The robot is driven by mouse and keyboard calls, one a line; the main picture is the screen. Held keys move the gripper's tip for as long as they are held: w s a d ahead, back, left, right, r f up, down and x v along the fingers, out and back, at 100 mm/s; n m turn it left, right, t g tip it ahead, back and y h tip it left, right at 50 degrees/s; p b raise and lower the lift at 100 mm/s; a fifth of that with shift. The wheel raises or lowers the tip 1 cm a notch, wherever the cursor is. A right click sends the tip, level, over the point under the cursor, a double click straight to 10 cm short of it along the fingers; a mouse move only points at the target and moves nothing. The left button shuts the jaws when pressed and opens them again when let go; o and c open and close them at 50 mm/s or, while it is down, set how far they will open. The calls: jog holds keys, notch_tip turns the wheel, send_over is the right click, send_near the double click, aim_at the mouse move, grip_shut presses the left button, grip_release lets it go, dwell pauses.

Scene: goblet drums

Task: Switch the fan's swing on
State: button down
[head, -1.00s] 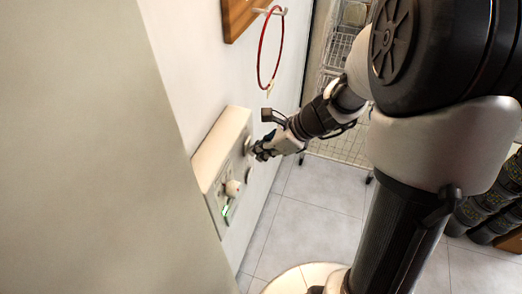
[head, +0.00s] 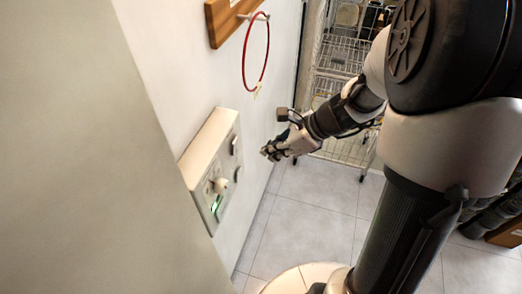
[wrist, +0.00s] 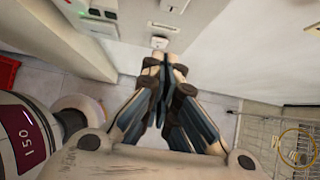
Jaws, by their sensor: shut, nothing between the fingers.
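A pale control box (head: 204,143) is fixed to the white wall at the left of the head view. I cannot read which control is the swing. The fan itself is not identifiable. My gripper (head: 266,153) is shut and empty, to the right of the box and apart from it.
A red ring (head: 256,55) hangs from a wall peg above the box. A wire rack (head: 345,60) stands behind my arm. Tiled floor (head: 310,190) below is open.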

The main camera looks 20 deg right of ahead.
jog(key=p+v, duration=0.1)
jog(key=v, duration=0.5)
jog(key=shift+d+f, duration=0.2)
jog(key=shift+d, duration=0.15)
jog(key=shift+s, duration=0.2)
jog(key=s+a+r+n+h+b, duration=0.1)
jog(key=s+a+n+h+b, duration=0.2)
jog(key=s+n, duration=0.5)
jog(key=s+a+r+n+h+b, duration=0.2)
jog(key=s+n, duration=0.6)
jog(key=n, duration=0.9)
jog(key=a+h+b, duration=0.1)
jog(key=a, duration=0.1)
jog(key=shift+s+a+b, duration=0.3)
jog(key=shift+s+b, duration=0.05)
jog(key=shift+s, duration=0.05)
